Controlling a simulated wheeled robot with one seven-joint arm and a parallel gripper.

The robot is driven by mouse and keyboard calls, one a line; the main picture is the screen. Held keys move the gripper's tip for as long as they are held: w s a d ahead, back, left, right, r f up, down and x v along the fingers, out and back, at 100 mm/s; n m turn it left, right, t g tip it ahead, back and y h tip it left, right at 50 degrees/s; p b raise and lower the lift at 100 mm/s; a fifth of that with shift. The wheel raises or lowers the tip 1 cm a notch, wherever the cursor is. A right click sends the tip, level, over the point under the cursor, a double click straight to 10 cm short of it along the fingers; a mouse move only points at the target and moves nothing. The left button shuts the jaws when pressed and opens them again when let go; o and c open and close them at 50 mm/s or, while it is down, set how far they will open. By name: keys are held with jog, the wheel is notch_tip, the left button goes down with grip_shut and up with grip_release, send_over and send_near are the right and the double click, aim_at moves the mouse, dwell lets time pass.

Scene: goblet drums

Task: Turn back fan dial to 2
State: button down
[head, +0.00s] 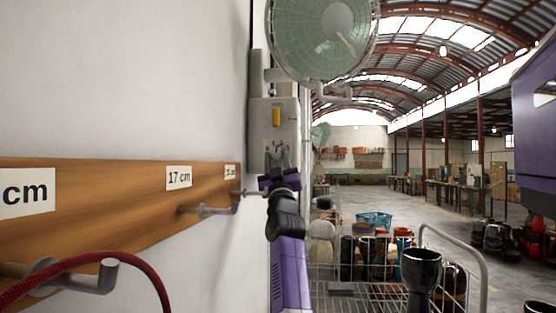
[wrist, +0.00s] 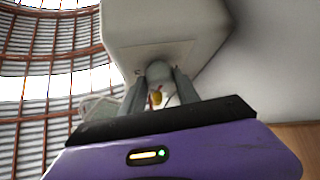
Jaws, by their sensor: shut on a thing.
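The fan (head: 318,38) is mounted on the wall, with a light grey control box (head: 262,125) below it. A yellow part (head: 276,117) shows on the front of the box. My gripper (head: 278,156) is at the bottom of the box, below the yellow part. In the wrist view, the box (wrist: 165,35) fills the top middle. The two grey fingers of my gripper (wrist: 159,84) are shut on a round grey knob (wrist: 158,71), which appears to be the dial. The dial's numbers and pointer cannot be read, so its setting is unclear.
A wooden rail (head: 110,205) with pegs and length labels runs along the wall at left. A red hose (head: 90,258) hangs from one peg. A wire cart (head: 340,270) with several drums stands at lower right. Open floor (head: 385,207) lies beyond it.

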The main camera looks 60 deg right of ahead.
jog(key=shift+w+f+m+g+h, duration=0.15)
jog(key=shift+m+g+h, duration=0.7)
jog(key=shift+m, duration=0.45)
jog(key=shift+w+r+m+g+h, duration=0.1)
jog(key=shift+m+g+h, duration=0.45)
jog(key=shift+m+g, duration=0.65)
jog(key=shift+m, duration=0.4)
jog(key=shift+a, duration=0.1)
jog(key=c, duration=0.9)
grip_release()
jog(key=b+v, duration=0.1)
jog(key=v, duration=0.6)
jog(key=shift+a+f, duration=0.2)
jog(key=shift+f, duration=0.1)
jog(key=shift+s, duration=0.15)
